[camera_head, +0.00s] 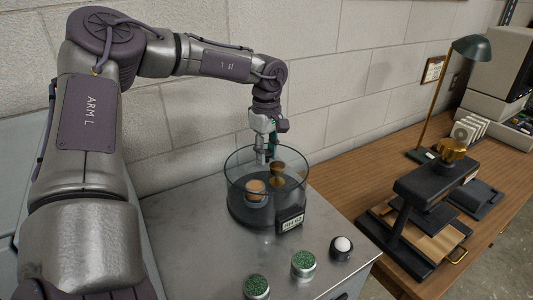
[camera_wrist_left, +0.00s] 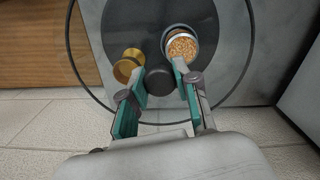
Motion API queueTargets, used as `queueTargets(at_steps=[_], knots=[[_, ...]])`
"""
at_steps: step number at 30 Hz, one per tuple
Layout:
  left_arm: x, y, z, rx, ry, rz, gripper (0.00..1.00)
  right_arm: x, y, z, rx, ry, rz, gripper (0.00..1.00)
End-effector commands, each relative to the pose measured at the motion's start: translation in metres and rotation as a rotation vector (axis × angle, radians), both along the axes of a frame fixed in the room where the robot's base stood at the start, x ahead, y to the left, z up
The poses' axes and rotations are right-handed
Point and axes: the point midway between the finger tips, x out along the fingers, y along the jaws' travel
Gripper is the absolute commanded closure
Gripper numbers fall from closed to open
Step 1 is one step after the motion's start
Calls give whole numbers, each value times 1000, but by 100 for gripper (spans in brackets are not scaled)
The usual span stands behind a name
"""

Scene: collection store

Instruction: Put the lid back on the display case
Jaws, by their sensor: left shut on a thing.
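The display case has a dark round base (camera_head: 245,214) with a small label on its front, and stands on a grey metal top. Inside its outline are a brass cup (camera_head: 277,174) and a small jar with orange-brown contents (camera_head: 255,189). The clear lid (camera_head: 234,172) is a glass cylinder above and around these things. My left gripper (camera_head: 262,157) comes from above at the middle of the lid. In the left wrist view its teal fingers (camera_wrist_left: 158,88) are shut on the lid's dark knob (camera_wrist_left: 158,79). I cannot tell whether the lid's lower edge touches the base.
Two green-topped jars (camera_head: 303,264) and a white ball on a dark stand (camera_head: 342,245) are in front of the case. A wooden bench at right holds a black press (camera_head: 425,185) and a desk lamp (camera_head: 470,48). A block wall stands behind.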

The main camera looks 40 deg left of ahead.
Motion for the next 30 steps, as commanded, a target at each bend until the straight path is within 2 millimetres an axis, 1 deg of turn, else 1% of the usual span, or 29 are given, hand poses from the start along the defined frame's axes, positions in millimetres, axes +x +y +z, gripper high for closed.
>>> queueTargets(at_steps=[13, 14, 18, 19, 25, 26, 27, 30], knots=[[0, 0, 0, 0, -1, 0, 100, 0, 0, -1, 0, 0, 0, 20], [0, 0, 0, 0, -1, 0, 66, 0, 0, -1, 0, 0, 0, 20], [0, 0, 0, 0, -1, 0, 43, 0, 0, -1, 0, 0, 0, 20], [0, 0, 0, 0, -1, 0, 40, 0, 0, -1, 0, 0, 0, 20], [0, 0, 0, 0, 0, 0, 40, 0, 0, -1, -1, 0, 0, 20], [0, 0, -1, 0, 1, 1, 37, 0, 0, -2, -1, 0, 0, 20], [0, 0, -1, 0, 1, 1, 30, 0, 0, -2, -1, 0, 0, 20], [0, 0, -1, 0, 1, 1, 15, 0, 0, -2, -1, 0, 0, 20]])
